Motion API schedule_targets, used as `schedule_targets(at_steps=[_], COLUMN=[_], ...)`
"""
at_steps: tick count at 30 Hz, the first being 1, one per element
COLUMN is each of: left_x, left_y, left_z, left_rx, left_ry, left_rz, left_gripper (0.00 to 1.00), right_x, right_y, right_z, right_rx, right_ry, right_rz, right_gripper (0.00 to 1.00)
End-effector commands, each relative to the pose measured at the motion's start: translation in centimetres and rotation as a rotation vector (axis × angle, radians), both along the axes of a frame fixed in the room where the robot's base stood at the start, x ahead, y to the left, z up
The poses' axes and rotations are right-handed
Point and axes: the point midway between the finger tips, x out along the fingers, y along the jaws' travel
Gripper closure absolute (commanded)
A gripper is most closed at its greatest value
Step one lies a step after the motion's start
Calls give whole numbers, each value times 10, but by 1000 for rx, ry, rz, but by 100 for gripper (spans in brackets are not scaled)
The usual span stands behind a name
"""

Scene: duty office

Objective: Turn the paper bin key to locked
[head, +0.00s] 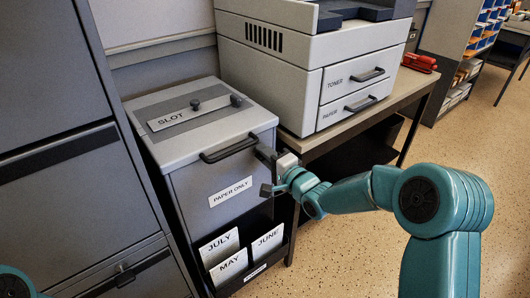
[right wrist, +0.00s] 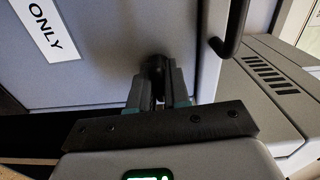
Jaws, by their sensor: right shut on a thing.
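The grey paper bin (head: 195,190) stands in the middle left of the head view, with a "PAPER ONLY" label (head: 230,192) on its front. My right gripper (head: 270,172) is at the upper right of that front, below the lid's dark handle (head: 229,149). In the right wrist view its two fingers (right wrist: 158,88) are shut on a dark round piece at the bin's front, which I take to be the key (right wrist: 156,64). The fingers cover most of it, and I cannot read its turn position. My left gripper is out of view.
The handle bar (right wrist: 234,25) is close to the right gripper in the wrist view. A rack with "JULY", "MAY" and "JUNE" cards (head: 219,247) is below. A desk (head: 345,130) with a printer (head: 290,75) stands at right, a grey cabinet (head: 65,130) at left. Speckled floor is open at right.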

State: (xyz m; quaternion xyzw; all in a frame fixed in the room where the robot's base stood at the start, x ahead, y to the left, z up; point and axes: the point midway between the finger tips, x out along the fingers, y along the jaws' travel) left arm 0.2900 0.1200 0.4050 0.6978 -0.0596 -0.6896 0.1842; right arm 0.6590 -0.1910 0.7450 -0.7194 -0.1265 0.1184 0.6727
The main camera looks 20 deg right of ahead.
Motion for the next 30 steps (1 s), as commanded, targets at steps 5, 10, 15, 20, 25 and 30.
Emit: schedule_targets(at_steps=[5,10,15,20,25,30], left_x=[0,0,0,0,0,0], left_y=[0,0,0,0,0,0], left_z=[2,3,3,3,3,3], left_rx=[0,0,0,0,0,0], left_ry=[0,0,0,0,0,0], left_rz=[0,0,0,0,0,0], left_gripper=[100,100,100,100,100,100], right_x=[0,0,0,0,0,0], right_y=[0,0,0,0,0,0], right_z=[0,0,-1,-1,-1,-1], right_rx=[52,75,80,80,79,78], right_ry=[19,27,29,29,29,28], right_rz=[0,0,0,0,0,0], right_gripper=[100,100,100,100,63,63])
